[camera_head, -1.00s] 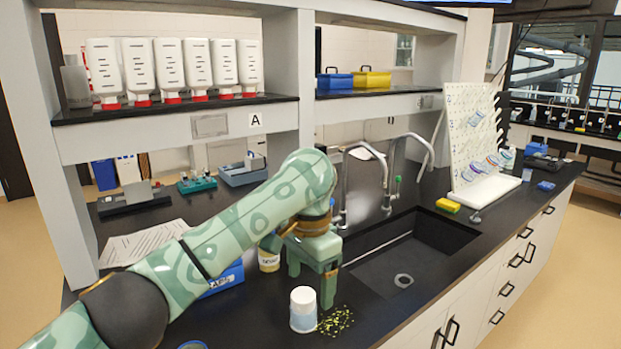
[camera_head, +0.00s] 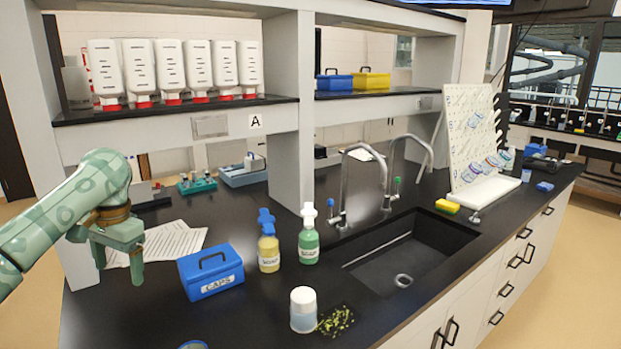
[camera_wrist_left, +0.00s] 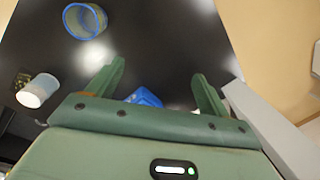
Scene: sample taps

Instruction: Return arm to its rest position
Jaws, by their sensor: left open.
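My left gripper (camera_head: 119,268) is at the left side of the head view, above the counter near the papers. Its two green fingers point down, spread apart, with nothing between them. In the left wrist view the same gripper (camera_wrist_left: 160,84) shows both fingers apart over the black counter, open and empty. My left arm comes in from the left edge of the head view. My right gripper is not in view.
Near the gripper are papers (camera_head: 180,241) and a blue CAPS box (camera_head: 211,276). Yellow (camera_head: 269,254) and green (camera_head: 308,245) bottles stand before the sink (camera_head: 404,281). A white-lidded container (camera_head: 303,312) is at the front. A blue-rimmed cup (camera_wrist_left: 85,20) shows in the wrist view.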

